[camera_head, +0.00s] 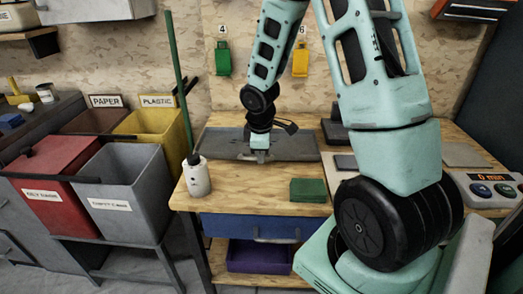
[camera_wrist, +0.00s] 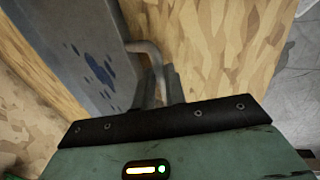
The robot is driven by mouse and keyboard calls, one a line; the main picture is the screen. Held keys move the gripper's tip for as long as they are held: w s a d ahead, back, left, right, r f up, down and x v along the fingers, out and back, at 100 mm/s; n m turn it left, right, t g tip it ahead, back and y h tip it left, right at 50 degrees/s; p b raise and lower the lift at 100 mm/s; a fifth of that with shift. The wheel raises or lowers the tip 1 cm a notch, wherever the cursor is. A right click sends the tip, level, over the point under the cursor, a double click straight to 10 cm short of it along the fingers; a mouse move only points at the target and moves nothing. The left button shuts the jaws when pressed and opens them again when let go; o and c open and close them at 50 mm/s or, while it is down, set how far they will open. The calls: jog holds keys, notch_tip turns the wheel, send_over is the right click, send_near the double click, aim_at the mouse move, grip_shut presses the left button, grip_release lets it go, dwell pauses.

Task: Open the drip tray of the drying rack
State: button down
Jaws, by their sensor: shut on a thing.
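A flat grey tray (camera_head: 300,148), which looks like the drip tray, lies on the wooden bench top. In the wrist view the grey tray (camera_wrist: 75,50) has dark blue stains and a curved grey handle (camera_wrist: 146,50) on its edge. My gripper (camera_head: 262,158) points down at the tray's front edge. In the wrist view its fingers (camera_wrist: 168,88) are shut on the handle; the exact contact is partly hidden by the gripper body. I cannot make out a rack standing above the tray.
A white bottle (camera_head: 197,175) stands at the bench's left corner. A green pad stack (camera_head: 308,190) lies near the front edge. A blue drawer (camera_head: 250,228) is below. Sorting bins (camera_head: 125,190) stand left. A device with a display (camera_head: 490,187) sits right. Bare wood lies before the tray.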

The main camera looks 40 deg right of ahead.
dwell(0.3)
jog(key=c, duration=1.5)
grip_release()
jog(key=shift+o, duration=0.2)
notch_tip(320, 180, up, 17)
jog(key=s+a+p, duration=0.2)
jog(key=p, duration=0.2)
jog(key=shift+s+a, duration=0.15)
jog(key=shift+a, duration=0.2)
jog(key=s+a+y, duration=0.1)
jog(key=s+a, duration=0.2)
jog(key=a, duration=0.7)
jog(key=s+a+y, duration=0.1)
jog(key=s+a, duration=0.2)
jog(key=a, duration=0.7)
jog(key=s+a+f+g, duration=0.1)
jog(key=s+a, duration=0.8)
jog(key=s, duration=0.4)
jog(key=shift+a+f+m, duration=0.2)
jog(key=shift+a+m, duration=0.1)
jog(key=shift+m, duration=0.1)
